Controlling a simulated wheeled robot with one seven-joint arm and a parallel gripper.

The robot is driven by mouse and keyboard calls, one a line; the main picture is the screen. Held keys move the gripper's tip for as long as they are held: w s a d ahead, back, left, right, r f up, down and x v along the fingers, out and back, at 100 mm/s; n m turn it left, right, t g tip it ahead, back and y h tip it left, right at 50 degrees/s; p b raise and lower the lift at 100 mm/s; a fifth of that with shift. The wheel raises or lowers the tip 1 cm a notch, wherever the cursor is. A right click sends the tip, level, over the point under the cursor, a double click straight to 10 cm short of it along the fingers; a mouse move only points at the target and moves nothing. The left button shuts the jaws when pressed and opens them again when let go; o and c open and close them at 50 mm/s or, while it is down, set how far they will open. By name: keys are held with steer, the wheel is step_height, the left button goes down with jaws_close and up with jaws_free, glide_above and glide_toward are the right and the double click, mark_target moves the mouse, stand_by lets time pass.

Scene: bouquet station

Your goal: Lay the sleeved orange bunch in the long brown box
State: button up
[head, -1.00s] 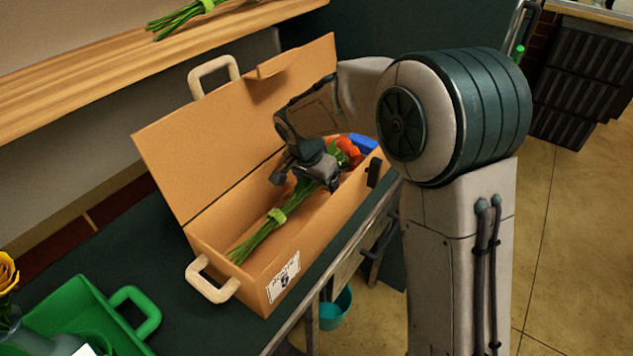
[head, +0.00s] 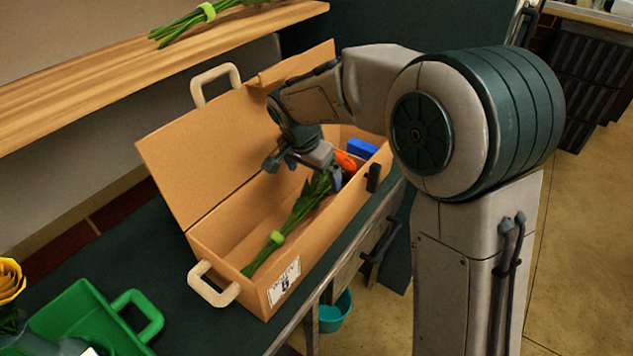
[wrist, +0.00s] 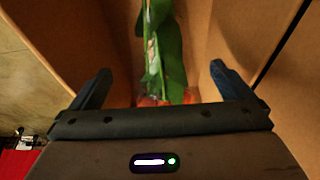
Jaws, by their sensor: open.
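The long brown box (head: 225,240) stands on the dark green bench with its lid (head: 205,150) tipped back open. The orange bunch (head: 298,215) lies inside it, green stems with a light green tie toward the near end and orange blooms (head: 346,160) toward the far end. My gripper (head: 305,176) is open just above the bunch near the blooms, partly hiding them. In the wrist view the bunch's leaves (wrist: 165,50) run between the spread fingers, touching neither.
A blue object (head: 362,148) sits in the box's far end. A green tray (head: 85,318) and a yellow flower (head: 10,280) stand at the lower left. Another green-stemmed bunch (head: 195,20) lies on the wooden shelf (head: 120,85). A teal bucket (head: 335,312) is below the bench edge.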

steer(key=v, duration=0.7)
steer(key=s+d+f+n, duration=0.1)
steer(key=s+d+n, duration=0.2)
steer(key=s+d, duration=0.7)
steer(key=s+d+f+n+y, duration=0.1)
steer(key=s+d+f+n, duration=0.1)
steer(key=s+d, duration=0.8)
steer(key=shift+s+d+f+n+y, duration=0.3)
steer(key=shift+d+n, duration=0.3)
steer(key=shift+d, duration=0.2)
steer(key=shift+r, duration=0.15)
steer(key=p+v, duration=0.2)
steer(key=w+p+v, duration=0.1)
steer(key=p+v, duration=0.1)
steer(key=shift+r, duration=0.2)
